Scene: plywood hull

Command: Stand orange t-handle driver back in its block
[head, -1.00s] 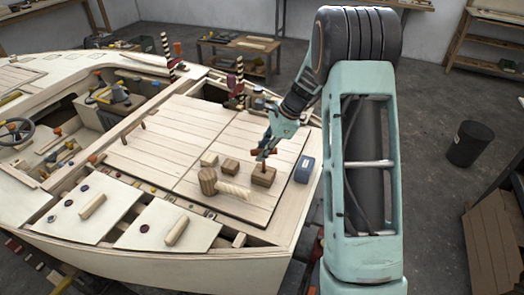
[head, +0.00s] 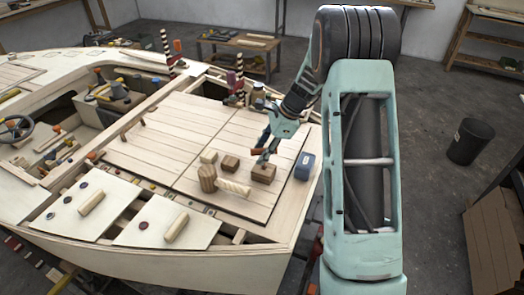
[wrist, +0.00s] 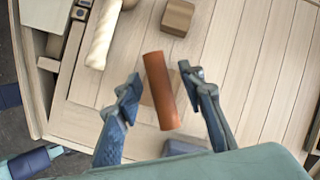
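The orange t-handle driver (wrist: 158,92) shows in the wrist view as an orange bar between my fingers. In the head view its handle (head: 258,151) is small and partly hidden by my gripper, above a brown wooden block (head: 263,174). The block also shows partly behind the handle in the wrist view (wrist: 147,98). The driver looks upright over the block, but how deep its shaft sits is hard to tell. My gripper (wrist: 160,75) is open around the handle, with a gap visible on each side. It also shows in the head view (head: 266,149).
A mallet (head: 208,179) with a pale handle lies left of the block. The deck farther left is mostly clear.

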